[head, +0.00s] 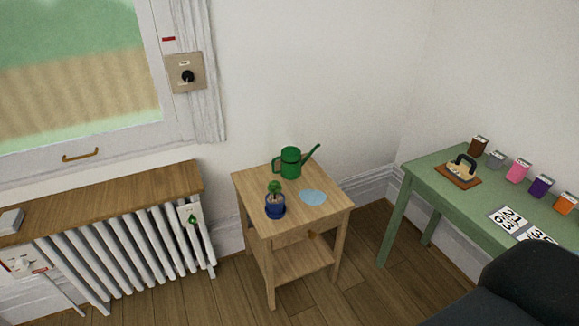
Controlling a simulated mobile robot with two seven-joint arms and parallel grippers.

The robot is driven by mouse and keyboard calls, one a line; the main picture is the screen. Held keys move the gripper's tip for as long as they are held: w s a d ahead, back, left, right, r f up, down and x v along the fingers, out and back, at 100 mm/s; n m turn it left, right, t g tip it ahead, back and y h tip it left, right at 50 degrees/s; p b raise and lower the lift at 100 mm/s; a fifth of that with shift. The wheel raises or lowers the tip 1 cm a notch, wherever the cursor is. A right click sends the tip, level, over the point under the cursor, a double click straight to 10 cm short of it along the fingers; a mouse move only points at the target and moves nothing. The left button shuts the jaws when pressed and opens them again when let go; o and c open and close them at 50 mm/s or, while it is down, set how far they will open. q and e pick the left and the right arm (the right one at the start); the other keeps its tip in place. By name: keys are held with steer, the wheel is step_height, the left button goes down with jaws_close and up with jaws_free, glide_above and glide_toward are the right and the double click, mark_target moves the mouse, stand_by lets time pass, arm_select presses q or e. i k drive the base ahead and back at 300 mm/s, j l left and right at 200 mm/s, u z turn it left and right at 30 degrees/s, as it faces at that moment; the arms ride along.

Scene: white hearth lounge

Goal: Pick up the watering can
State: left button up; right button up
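A green watering can (290,162) stands upright near the back of a small wooden side table (308,219). Its spout points up to the right and its handle is on the left. A blue pot with a green plant (275,205) stands in front of it on the same table. A light blue round patch (313,197) lies flat to the right of the pot; I cannot tell whether it is a mat or water. Neither of my grippers shows in the head view.
A green table (427,182) on the right bears a stamp-like object on a wooden block (459,172), several coloured containers and number cards (509,219). A dark rounded shape (530,290) fills the lower right. A white radiator (125,245) under a wooden shelf stands left. Wooden floor shows in front.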

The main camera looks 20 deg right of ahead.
mark_target(291, 162)
steer(key=i+z, duration=0.2)
steer(key=i, duration=0.35)
steer(key=i+j+z, duration=0.25)
steer(key=i, duration=0.25)
steer(key=i+j+z, duration=0.2)
steer(key=i, duration=0.3)
steer(key=i+j, duration=0.4)
